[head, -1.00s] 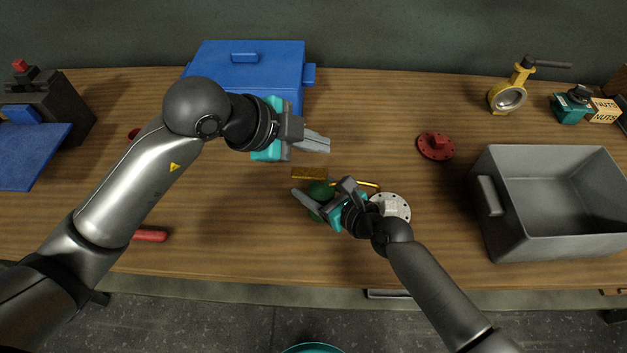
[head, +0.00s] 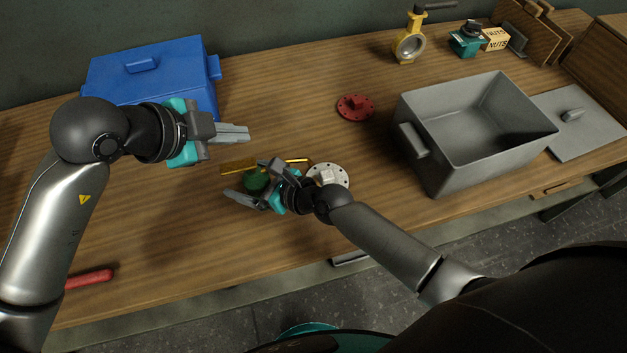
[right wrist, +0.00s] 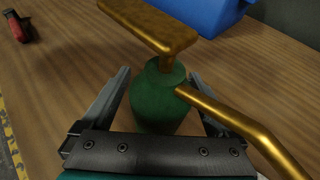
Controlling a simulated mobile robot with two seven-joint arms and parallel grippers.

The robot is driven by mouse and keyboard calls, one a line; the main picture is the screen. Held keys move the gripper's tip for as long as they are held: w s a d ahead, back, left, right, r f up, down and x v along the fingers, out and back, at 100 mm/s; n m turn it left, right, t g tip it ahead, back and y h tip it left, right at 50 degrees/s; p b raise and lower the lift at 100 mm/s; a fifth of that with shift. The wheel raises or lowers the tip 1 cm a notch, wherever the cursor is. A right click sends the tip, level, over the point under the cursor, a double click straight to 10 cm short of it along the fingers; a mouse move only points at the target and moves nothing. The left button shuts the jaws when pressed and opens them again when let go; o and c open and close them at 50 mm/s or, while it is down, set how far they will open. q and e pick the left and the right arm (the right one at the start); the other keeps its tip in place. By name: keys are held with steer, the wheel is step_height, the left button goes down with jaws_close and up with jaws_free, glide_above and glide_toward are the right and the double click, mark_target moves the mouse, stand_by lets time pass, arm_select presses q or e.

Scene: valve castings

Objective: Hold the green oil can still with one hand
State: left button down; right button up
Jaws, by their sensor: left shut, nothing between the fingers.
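The green oil can (head: 256,181) stands on the wooden bench, with a brass thumb lever and a long brass spout. In the right wrist view the can (right wrist: 158,100) is upright between the fingers of my right gripper (right wrist: 160,85). One finger is on each side, and a strip of bench shows between the can and the left finger, so this gripper is open around the can. In the head view my right gripper (head: 246,183) partly hides the can. My left gripper (head: 234,133) is shut and empty, above the bench, behind and left of the can.
A pale round flange (head: 335,171) lies close to my right wrist. A blue toolbox (head: 150,75) stands behind my left gripper. A red flange (head: 356,107), a grey bin (head: 440,165) and a yellow valve (head: 408,47) are to the right. A red handle (head: 92,279) lies front left.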

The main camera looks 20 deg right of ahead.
steer(key=shift+o, duration=0.3)
steer(key=shift+s, duration=0.1)
steer(key=v, duration=1.2)
